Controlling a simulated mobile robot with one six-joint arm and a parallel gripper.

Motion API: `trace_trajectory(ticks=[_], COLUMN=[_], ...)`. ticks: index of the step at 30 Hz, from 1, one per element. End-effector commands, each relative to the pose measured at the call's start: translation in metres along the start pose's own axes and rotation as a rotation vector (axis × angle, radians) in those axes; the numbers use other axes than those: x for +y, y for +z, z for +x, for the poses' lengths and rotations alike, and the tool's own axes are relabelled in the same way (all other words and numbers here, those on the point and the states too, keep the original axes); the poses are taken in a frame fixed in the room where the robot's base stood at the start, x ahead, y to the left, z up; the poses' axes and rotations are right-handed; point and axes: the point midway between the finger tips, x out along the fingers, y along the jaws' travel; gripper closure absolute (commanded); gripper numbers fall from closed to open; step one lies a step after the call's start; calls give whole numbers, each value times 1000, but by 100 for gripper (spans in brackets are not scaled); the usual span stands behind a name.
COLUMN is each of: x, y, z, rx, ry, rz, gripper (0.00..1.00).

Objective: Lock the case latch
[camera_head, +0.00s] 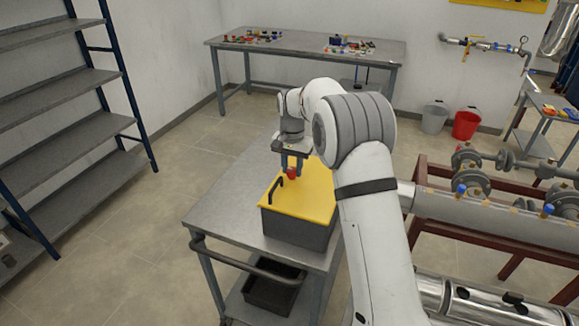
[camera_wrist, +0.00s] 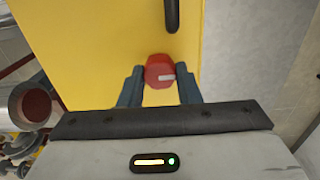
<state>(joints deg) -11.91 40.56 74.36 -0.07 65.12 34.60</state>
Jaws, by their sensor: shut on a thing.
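The case (camera_head: 297,228) is a dark grey box with a yellow lid (camera_head: 308,197), standing on a grey metal cart. The lid looks closed. A red round latch knob (camera_wrist: 159,71) with a pale mark pointing right sits on the lid, between my fingertips in the wrist view. My gripper (camera_head: 292,169) reaches down over the lid from above. Its two fingers (camera_wrist: 159,78) are shut on the red knob, one on each side. In the head view the knob (camera_head: 292,174) shows just below the fingertips. A black handle (camera_wrist: 172,14) is on the lid beyond the knob.
The cart top (camera_head: 222,205) is bare to the left of the case. A dark bin (camera_head: 274,289) sits on the lower shelf. Pipework with flanges (camera_head: 480,205) stands close on the right. Empty shelving (camera_head: 70,100) is at the left, and a workbench (camera_head: 300,48) with small parts is at the back.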

Motion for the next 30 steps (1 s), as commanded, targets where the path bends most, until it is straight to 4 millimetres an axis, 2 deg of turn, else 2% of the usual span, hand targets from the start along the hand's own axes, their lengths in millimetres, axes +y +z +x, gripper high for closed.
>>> trace_trajectory(ticks=[13,14,21,30], x=[-2,-2,-1,0], y=[-1,-1,-1,-1], z=[-2,-2,-1,-3], rx=[7,7,3,2], ry=[-6,-6,-4,-2], rz=[10,10,10,9], gripper=[93,69,50,48])
